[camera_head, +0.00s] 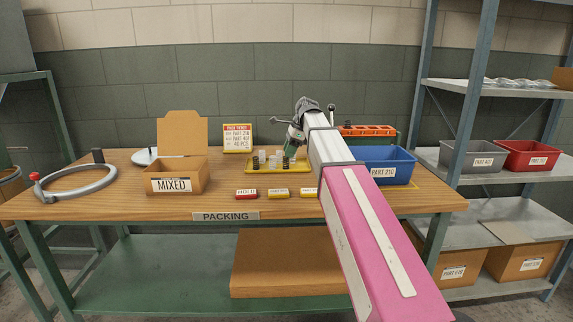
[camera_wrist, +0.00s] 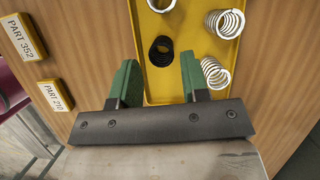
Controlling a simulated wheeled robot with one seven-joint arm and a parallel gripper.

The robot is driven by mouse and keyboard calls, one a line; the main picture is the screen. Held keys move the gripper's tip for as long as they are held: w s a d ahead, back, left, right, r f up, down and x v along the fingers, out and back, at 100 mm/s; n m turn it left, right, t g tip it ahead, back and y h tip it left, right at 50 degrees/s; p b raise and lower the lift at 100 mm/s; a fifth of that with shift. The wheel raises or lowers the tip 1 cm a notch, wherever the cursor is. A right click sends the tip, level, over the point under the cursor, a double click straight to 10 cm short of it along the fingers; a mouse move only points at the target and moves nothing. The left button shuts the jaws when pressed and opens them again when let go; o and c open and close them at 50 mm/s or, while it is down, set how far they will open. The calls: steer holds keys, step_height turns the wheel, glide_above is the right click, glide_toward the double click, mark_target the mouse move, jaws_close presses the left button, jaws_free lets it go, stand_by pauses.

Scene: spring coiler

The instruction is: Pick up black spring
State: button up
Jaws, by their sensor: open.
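My gripper (camera_wrist: 158,62) is open and empty, with one green finger on each side of the spring's line. I cannot tell its exact height above the tray. In the head view my gripper (camera_head: 294,138) is over the right part of the yellow tray (camera_head: 262,171), where small light and dark springs stand.
White springs stand near the black one; one (camera_wrist: 214,73) is close to my right finger. Part labels (camera_wrist: 54,95) lie left of the tray. In the head view, a MIXED box (camera_head: 174,184) stands left and a blue bin (camera_head: 388,153) right.

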mark_target(284, 169)
steer(key=shift+x, duration=2.65)
steer(key=shift+w, duration=0.1)
steer(key=c, duration=0.7)
steer(key=shift+o, duration=0.2)
steer(key=shift+r, duration=0.1)
